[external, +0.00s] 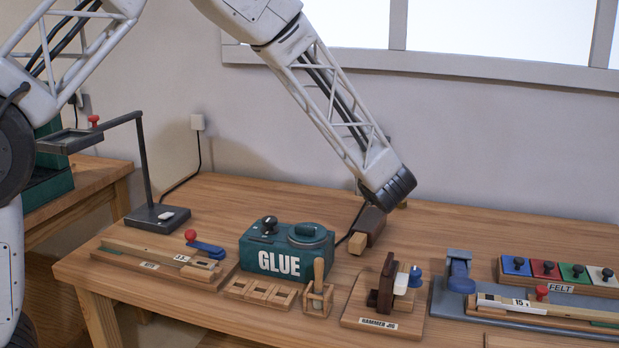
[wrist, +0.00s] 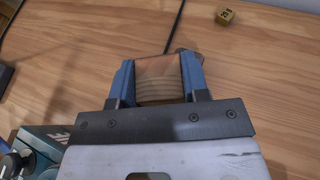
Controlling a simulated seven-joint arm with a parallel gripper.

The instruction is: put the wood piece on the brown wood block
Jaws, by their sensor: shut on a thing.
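My gripper (wrist: 163,78) has its two blue fingers closed on the sides of a wood piece (wrist: 160,75), tan-brown on top with a paler layered end. In the external view the wrist reaches down over the table behind the jigs, and the fingers are hard to make out. A dark brown wood block with a pale end (external: 369,226) shows just below the wrist there. I cannot tell whether it is the held piece or a separate block. A small yellowish block with dark marks (wrist: 225,16) lies on the table at the upper right of the wrist view, apart from the gripper.
A green GLUE box (external: 287,251) stands left of the gripper. The hammer jig (external: 382,306) is in front. A black cable (wrist: 175,25) runs behind the held piece. The table behind is mostly clear.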

